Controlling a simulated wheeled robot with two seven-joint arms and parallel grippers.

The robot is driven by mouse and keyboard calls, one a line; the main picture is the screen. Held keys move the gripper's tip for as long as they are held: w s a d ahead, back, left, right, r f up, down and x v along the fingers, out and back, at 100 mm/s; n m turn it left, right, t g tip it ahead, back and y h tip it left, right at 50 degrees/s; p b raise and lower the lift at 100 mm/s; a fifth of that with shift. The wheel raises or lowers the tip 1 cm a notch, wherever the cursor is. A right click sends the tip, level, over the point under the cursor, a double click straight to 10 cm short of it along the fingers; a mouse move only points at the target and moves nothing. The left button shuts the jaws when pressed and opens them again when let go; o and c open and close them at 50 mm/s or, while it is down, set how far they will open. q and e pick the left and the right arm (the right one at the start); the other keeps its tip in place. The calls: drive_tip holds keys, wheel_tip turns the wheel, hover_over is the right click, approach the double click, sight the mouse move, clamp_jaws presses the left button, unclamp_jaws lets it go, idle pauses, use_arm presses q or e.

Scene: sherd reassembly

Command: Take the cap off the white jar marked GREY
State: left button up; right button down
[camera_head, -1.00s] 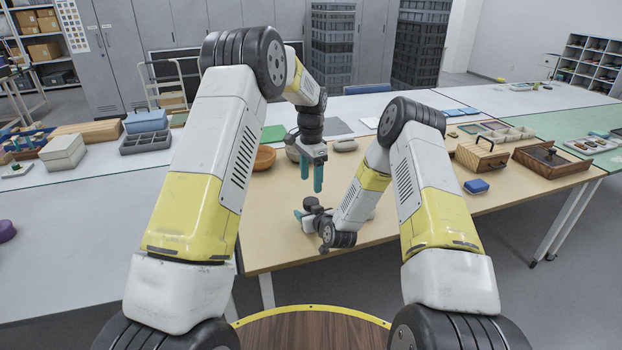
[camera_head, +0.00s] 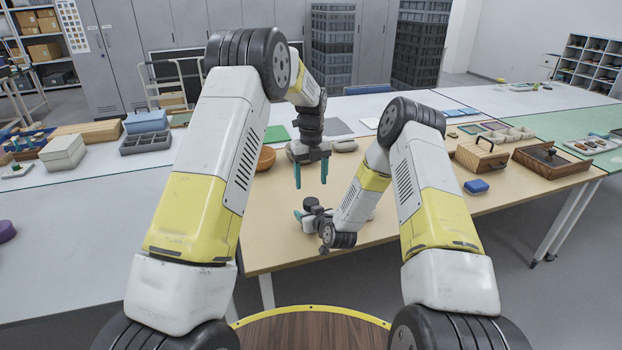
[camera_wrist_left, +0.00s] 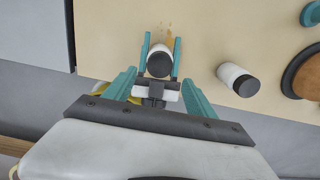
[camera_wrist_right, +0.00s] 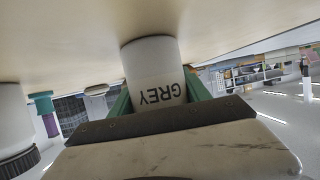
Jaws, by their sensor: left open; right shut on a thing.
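The white jar marked GREY (camera_wrist_right: 152,70) stands between the fingers of my right gripper (camera_head: 303,214), which is shut on it. Its lettering is upside down in the right wrist view, with the table at the top. In the left wrist view its dark cap (camera_wrist_left: 160,66) is on. My left gripper (camera_head: 311,178) is open and empty, pointing down above the table. In the left wrist view its fingers (camera_wrist_left: 160,78) are spread to either side of the right gripper and jar.
A second white jar with a dark cap (camera_wrist_left: 229,74) stands close by. A brown round dish (camera_wrist_left: 305,74) is near it. A brown bowl (camera_head: 265,158) sits behind my left forearm. The table's front middle is mostly clear.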

sight(311, 201)
use_arm(q)
drive_tip(key=shift+f, duration=3.95)
clamp_jaws()
drive_tip(key=n, duration=0.6)
drive_tip(key=shift+n, duration=0.3)
drive_tip(key=shift+o, duration=0.4)
unclamp_jaws()
drive_tip(key=shift+r, duration=0.1)
